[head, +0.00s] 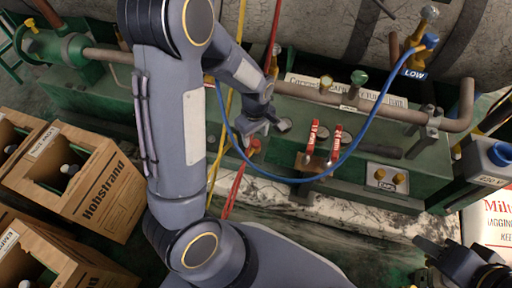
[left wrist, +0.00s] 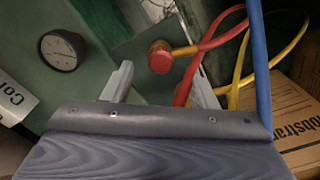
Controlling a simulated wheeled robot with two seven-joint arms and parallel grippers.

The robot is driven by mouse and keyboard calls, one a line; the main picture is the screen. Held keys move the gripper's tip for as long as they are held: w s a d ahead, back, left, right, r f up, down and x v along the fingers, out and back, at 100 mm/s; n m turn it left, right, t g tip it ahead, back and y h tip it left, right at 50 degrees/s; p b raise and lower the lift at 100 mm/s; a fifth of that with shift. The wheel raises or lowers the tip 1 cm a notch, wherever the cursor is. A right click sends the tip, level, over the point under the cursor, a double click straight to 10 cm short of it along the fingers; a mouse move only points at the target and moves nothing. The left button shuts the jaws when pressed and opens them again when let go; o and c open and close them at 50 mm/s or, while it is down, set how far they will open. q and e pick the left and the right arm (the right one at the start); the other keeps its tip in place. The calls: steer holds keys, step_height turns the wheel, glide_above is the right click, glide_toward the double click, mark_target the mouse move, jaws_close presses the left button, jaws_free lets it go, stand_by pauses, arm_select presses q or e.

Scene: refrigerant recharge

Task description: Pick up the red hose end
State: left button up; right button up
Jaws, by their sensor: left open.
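The red hose end (head: 253,146) is a red round fitting at the green unit's front edge, just below my left gripper (head: 262,122). In the left wrist view the red hose end (left wrist: 160,58) shows its round red face, with a brass stem on its right toward the looping red hose (left wrist: 213,42). My left gripper (left wrist: 160,82) is open there, one finger on each side of the fitting in the picture. The fitting appears beyond the fingertips, and no contact shows. My right gripper (head: 432,250) is dark and low at the right; its jaw opening is unclear.
A blue hose (head: 345,160) loops from the LOW port across the unit and passes close by my left gripper. Yellow hoses (head: 226,130) hang beside it. Two red-handled valves (head: 312,137) stand to the right. A gauge (left wrist: 62,51) and cardboard boxes (head: 80,185) are nearby.

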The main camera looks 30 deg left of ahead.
mark_target(256, 142)
arm_select(q)
step_height(256, 142, down, 4)
steer(key=shift+f+b, duration=0.25)
steer(key=shift+b, duration=0.85)
steer(key=shift+r, duration=0.1)
steer(key=c, duration=1)
